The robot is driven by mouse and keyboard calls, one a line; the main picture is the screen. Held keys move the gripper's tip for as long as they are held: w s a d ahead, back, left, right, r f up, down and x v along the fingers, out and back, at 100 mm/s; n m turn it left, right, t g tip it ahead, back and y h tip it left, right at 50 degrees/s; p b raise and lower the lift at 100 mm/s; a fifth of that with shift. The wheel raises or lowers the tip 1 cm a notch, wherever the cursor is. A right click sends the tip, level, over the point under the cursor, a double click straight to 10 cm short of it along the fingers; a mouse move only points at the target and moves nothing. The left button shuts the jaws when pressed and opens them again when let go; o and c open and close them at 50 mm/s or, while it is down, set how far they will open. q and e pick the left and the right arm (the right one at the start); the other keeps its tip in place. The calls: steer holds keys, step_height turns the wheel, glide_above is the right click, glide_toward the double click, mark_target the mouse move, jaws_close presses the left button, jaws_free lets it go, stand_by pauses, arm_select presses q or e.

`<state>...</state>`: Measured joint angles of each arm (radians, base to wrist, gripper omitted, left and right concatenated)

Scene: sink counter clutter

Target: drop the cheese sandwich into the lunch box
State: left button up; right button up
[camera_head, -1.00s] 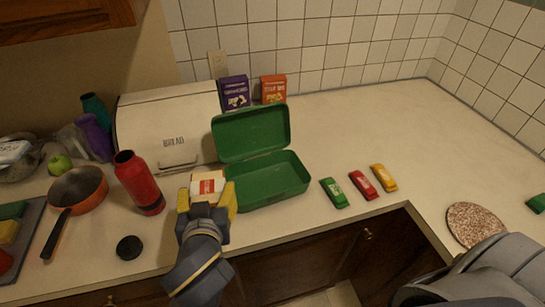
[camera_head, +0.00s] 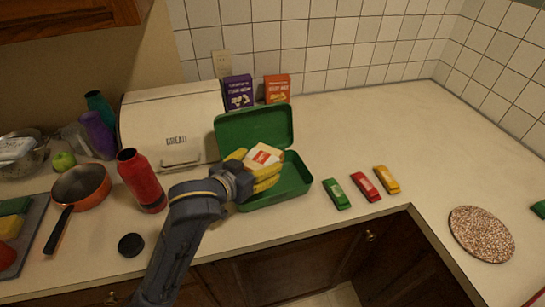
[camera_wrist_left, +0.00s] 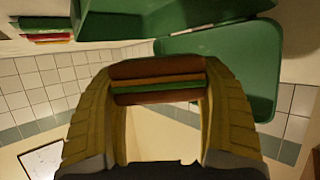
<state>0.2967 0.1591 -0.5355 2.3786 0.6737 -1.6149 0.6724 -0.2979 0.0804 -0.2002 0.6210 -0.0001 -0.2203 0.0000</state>
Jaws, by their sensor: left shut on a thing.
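The lid (camera_head: 252,126) of the box stands open at the back. The arm hides part of the box's left side. My right gripper is not in view.
A red bottle (camera_head: 142,182) stands left of the lunch box, with a black lid (camera_head: 131,244) in front. Green, red (camera_head: 365,186) and yellow bars lie to the right. A bread box (camera_head: 172,125) stands behind. The right counter has free room.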

arm_select(q)
steer(key=shift+f, duration=2.25)
steer(key=o, duration=1.3)
